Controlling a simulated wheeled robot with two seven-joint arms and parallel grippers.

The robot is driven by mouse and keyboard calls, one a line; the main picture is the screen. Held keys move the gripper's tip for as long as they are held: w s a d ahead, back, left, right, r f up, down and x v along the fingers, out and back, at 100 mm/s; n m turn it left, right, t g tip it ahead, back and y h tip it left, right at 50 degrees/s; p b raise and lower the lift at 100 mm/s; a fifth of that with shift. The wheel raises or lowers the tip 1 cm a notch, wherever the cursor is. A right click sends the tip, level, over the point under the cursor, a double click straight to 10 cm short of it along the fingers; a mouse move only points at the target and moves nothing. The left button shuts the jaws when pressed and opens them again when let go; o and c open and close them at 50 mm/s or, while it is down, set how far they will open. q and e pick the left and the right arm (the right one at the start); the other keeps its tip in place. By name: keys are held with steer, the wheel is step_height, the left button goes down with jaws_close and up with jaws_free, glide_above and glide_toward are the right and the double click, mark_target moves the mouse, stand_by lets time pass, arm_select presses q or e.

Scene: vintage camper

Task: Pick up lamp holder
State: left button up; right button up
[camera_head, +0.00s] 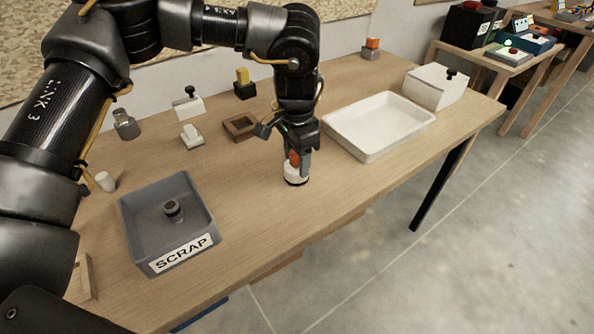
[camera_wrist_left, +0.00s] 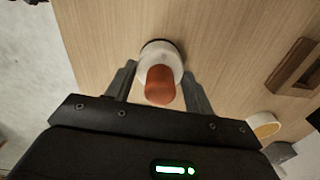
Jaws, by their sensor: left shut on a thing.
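The lamp holder appears to be the small piece with a white body (camera_head: 296,174), a dark base rim and an orange-red top. My left gripper (camera_head: 298,160) points down over it near the front edge of the wooden table and is shut on it. In the left wrist view the orange top (camera_wrist_left: 160,86) and white collar sit between the two fingers (camera_wrist_left: 158,92). The piece looks upright at the tabletop; I cannot tell whether its base touches the wood. My right gripper is out of view.
A grey SCRAP bin (camera_head: 140,222) holding a dark round part stands to the left. An empty white tray (camera_head: 378,152) and a white box (camera_head: 437,84) stand to the right. Behind are a brown wooden frame (camera_head: 231,131) and several small parts. The tabletop around the gripper is clear.

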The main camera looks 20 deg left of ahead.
arm_select(q)
steer(key=shift+w+r, duration=0.1)
steer(key=shift+r, duration=0.45)
step_height(320, 180, up, 2)
steer(key=shift+d+r, duration=0.1)
steer(key=shift+r, duration=0.1)
steer(key=s+d+r+b, duration=0.1)
steer(key=s+d+r, duration=0.5)
steer(key=d+r, duration=0.3)
steer(key=d, duration=0.3)
steer(key=shift+d+r+b, duration=0.2)
steer(key=shift+d+b, duration=0.1)
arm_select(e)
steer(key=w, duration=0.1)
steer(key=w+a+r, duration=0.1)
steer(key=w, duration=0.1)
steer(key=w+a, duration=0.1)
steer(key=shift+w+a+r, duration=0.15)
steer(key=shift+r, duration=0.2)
